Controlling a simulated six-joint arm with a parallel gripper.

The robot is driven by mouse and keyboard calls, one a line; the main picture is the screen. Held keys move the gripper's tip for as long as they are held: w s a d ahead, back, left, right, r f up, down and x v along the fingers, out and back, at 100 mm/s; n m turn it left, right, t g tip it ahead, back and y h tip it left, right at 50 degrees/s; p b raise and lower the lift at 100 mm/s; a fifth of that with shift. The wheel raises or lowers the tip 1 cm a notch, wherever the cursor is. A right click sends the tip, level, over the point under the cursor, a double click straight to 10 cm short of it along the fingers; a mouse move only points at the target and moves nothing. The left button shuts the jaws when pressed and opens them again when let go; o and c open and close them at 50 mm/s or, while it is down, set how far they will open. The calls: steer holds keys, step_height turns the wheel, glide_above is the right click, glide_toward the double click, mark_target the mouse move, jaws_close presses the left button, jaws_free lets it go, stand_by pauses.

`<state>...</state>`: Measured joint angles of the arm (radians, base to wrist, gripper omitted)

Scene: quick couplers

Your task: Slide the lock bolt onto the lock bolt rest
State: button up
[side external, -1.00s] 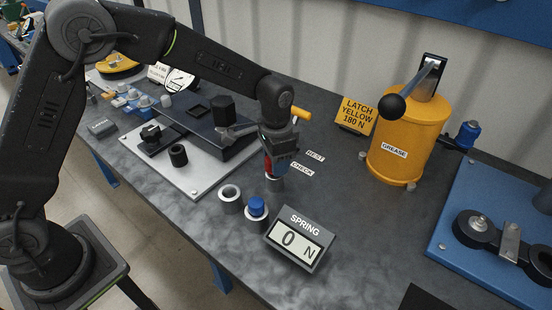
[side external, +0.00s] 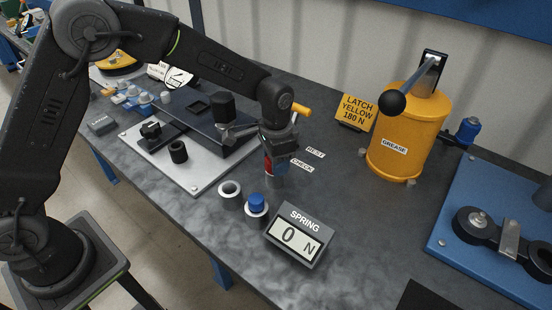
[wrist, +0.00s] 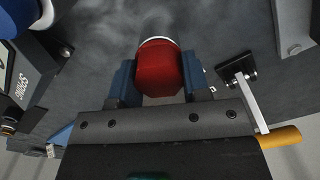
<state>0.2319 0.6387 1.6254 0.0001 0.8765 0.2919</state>
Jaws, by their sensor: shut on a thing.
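My gripper (side external: 278,158) is shut on a red part (wrist: 159,70), with its blue fingers on either side of it. In the side view the red part (side external: 267,163) is mostly hidden by the fingers. It stands upright at a short grey cylinder (side external: 275,182), by the CHECK label (side external: 302,166). I cannot tell whether it touches the cylinder or sits in it. The REST label (side external: 315,153) lies just beyond. No part is clearly marked as the lock bolt or its rest. An orange handle (side external: 302,110) on a metal lever (wrist: 253,104) is close beside my gripper.
An empty grey ring (side external: 230,189) and one with a blue cap (side external: 256,202) stand in front. The SPRING display (side external: 299,236) reads 0 N. A pale plate (side external: 197,187) with black fixtures is left; a yellow grease can (side external: 398,135) is right. Bench between can and display is clear.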

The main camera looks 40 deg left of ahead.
steer(key=shift+f, duration=0.25)
steer(key=o, duration=0.9)
step_height(320, 180, up, 14)
stand_by(0.4)
steer(key=s+a+r+n+t, duration=0.1)
steer(key=s+a+r, duration=0.25)
steer(key=s, duration=0.25)
steer(key=s+a+r+n+t, duration=0.2)
steer(key=s+a+r, duration=0.15)
steer(key=s, duration=0.25)
steer(key=s+a+f+n+t, duration=0.1)
steer(key=s+a+n+t, duration=0.1)
steer(key=s, duration=1.1)
steer(key=shift+a+f+n+t, duration=0.3)
steer(key=shift+a+f+n, duration=0.15)
steer(key=shift+a, duration=0.5)
